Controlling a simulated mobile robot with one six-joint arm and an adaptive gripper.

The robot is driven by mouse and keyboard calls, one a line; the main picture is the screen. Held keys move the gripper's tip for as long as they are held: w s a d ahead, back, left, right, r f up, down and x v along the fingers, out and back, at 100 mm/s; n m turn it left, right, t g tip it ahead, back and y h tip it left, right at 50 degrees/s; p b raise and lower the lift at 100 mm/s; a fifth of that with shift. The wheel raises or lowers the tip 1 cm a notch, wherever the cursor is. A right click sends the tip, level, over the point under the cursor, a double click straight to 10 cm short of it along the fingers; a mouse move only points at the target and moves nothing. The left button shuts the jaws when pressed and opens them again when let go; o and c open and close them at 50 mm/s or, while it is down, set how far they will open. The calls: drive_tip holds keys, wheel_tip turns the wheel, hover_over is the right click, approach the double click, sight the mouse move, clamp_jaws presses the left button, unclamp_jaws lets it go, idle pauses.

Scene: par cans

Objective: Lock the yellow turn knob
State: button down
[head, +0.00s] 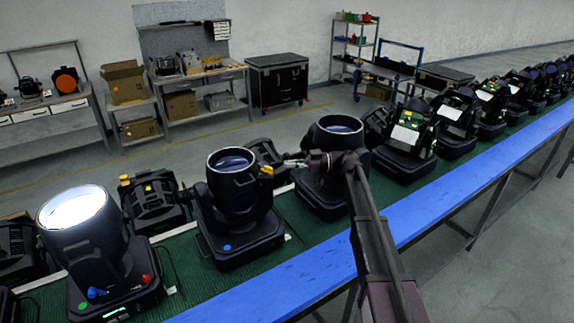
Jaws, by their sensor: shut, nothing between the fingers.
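A yellow turn knob (266,169) sits on the upper right side of the black moving-head lamp (232,190) in the middle left. The lamp stands upright on its base with its lens facing up. My gripper (286,160) is shut and empty just to the right of the knob, its tips pointing left toward it. A small gap seems to lie between the tips and the knob, but contact is hard to judge at this size. My arm partly hides the lamp (338,130) behind it. I cannot make out which way the knob is turned.
A lit lamp (78,220) stands at the left, with red and blue knobs low on it. More lamps (406,140) line the green belt (285,256) to the right. A blue rail (440,190) runs along its front. Workbenches and a black case (278,78) stand behind.

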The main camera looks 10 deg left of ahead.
drive_tip(key=c, duration=0.8)
unclamp_jaws()
drive_tip(key=shift+s, duration=0.1)
drive_tip(key=shift+o, duration=0.3)
drive_tip(key=shift+s+d+f, duration=0.1)
drive_tip(key=shift+s+f, duration=0.05)
drive_tip(key=shift+f, duration=0.1)
drive_tip(key=s+d+f+m+t+h+b, duration=0.35)
drive_tip(key=s+d+f+m+h, duration=0.55)
drive_tip(key=s+d+f+m, duration=0.55)
drive_tip(key=s+d+f+m+h+b, duration=0.1)
drive_tip(key=s+d+f+m+h, duration=0.2)
drive_tip(key=d, duration=0.5)
drive_tip(key=s+d+f+m+t+h, duration=0.1)
drive_tip(key=s+d+f+m+h, duration=0.2)
drive_tip(key=d, duration=0.6)
drive_tip(key=s+f+h, duration=0.2)
drive_tip(key=s, duration=0.1)
drive_tip(key=shift+s+d+f+m+b, duration=0.2)
drive_tip(key=shift+f+m+b, duration=0.15)
drive_tip(key=shift+f, duration=0.05)
drive_tip(key=shift+t, duration=0.25)
